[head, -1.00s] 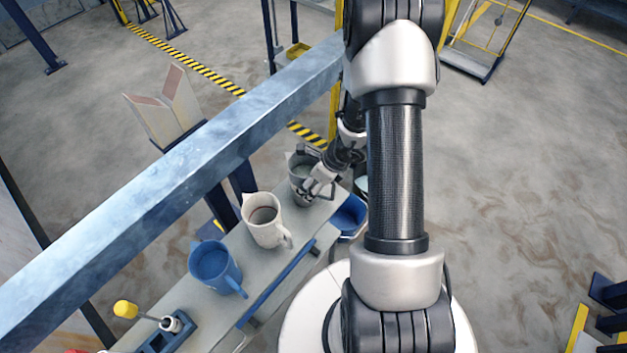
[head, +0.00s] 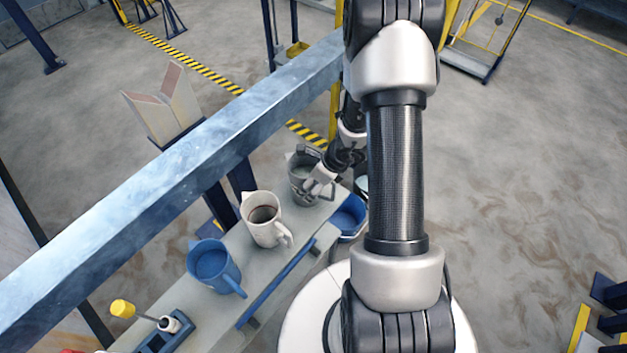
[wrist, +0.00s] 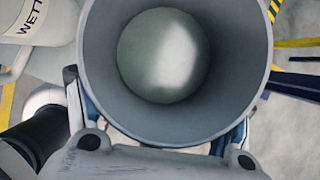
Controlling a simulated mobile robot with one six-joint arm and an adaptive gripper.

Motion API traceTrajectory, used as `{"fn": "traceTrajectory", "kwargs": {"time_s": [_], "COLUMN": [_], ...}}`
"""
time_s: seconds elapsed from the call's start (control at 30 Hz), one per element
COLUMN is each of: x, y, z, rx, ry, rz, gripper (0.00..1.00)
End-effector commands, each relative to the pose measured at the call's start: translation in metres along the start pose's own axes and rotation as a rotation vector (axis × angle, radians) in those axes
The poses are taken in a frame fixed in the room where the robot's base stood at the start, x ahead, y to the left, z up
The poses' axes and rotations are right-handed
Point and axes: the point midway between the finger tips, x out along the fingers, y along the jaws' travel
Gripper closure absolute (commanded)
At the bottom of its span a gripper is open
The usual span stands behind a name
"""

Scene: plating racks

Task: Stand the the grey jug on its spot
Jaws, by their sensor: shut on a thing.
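The grey jug (head: 298,182) stands upright, as far as I can tell, at the far end of the narrow shelf (head: 273,255) in the head view. My gripper (head: 317,186) is shut on it from the right side. In the wrist view the jug (wrist: 90,50) fills the upper middle, and I look down into its open mouth. Greenish-grey liquid or a pale bottom shows inside. My gripper's fingers (wrist: 165,160) lie at the jug's near side. The jug's base is hidden, so I cannot tell whether it touches the shelf.
A white jug (head: 265,236) with dark contents stands beside the grey one, then a blue jug (head: 214,283). A yellow-handled tool sits in a dark blue holder (head: 163,335) at the near end. A blue beam (head: 170,200) runs along behind the shelf. A blue bucket (head: 348,217) is below right.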

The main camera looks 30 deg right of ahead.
Motion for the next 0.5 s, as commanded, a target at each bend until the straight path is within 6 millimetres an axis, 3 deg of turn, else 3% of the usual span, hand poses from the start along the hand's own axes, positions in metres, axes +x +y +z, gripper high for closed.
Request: {"fn": "traceTrajectory", "kwargs": {"time_s": [0.03,0.07,0.4,0.5], "x": [0.0010,0.0009,0.0005,0.0006], "y": [-0.0005,-0.0005,-0.0002,-0.0001], "z": [0.0002,0.0002,0.0000,-0.0001], "rx": [-0.001,-0.001,0.000,0.000], "ry": [-0.002,-0.002,-0.001,0.000], "rz": [-0.001,-0.001,0.000,0.000], "gripper": [0.81,0.26,0.03,0.03]}}
